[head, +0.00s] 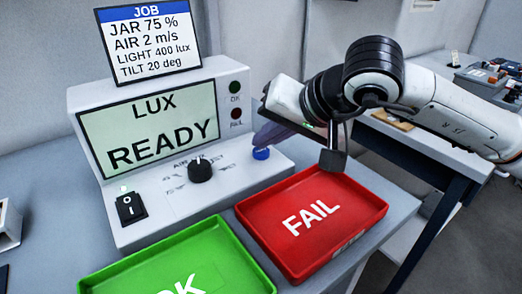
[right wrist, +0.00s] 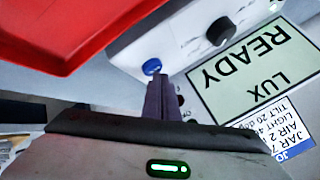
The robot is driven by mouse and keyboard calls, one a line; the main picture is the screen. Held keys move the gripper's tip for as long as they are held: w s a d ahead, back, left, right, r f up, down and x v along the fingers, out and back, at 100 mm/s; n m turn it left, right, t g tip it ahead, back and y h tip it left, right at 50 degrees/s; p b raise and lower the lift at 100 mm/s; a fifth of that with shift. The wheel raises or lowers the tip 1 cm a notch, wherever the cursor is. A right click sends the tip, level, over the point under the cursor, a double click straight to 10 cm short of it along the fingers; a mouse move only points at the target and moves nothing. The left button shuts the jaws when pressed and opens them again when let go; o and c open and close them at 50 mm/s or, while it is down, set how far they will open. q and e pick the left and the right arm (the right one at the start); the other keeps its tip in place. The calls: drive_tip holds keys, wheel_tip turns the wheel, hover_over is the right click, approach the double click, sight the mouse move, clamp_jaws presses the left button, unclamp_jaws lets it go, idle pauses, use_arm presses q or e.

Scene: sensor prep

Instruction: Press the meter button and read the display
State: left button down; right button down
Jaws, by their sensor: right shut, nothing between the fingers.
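The grey meter (head: 225,75) stands on the table, and its display (head: 150,128) reads "LUX" and "READY". The display also shows upside down in the right wrist view (right wrist: 255,75). The blue button (head: 261,153) is at the right of the meter's sloped front; it also shows in the right wrist view (right wrist: 151,66). My right gripper (head: 258,142) is shut and empty, its dark purple fingers pointing at the button. Its fingertips (right wrist: 155,78) are right by the button; I cannot tell whether they touch it. My left gripper is not in view.
A black knob (head: 200,169) and a power switch (head: 130,207) are on the meter's front. OK and FAIL lamps look dark. A job card (head: 150,40) stands behind. A green OK tray (head: 225,240) and red FAIL tray (head: 370,205) lie in front. Another table is at right.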

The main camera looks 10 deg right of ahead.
sight(265, 153)
drive_tip(key=shift+f+b, duration=0.35)
drive_tip(key=shift+b, duration=0.05)
drive_tip(key=shift+r, duration=0.1)
idle(0.6)
drive_tip(key=shift+r+p, duration=0.35)
drive_tip(key=shift+r, duration=0.4)
drive_tip(key=shift+r, duration=0.1)
drive_tip(key=shift+r+p, duration=1.45)
drive_tip(key=shift+r, duration=1.05)
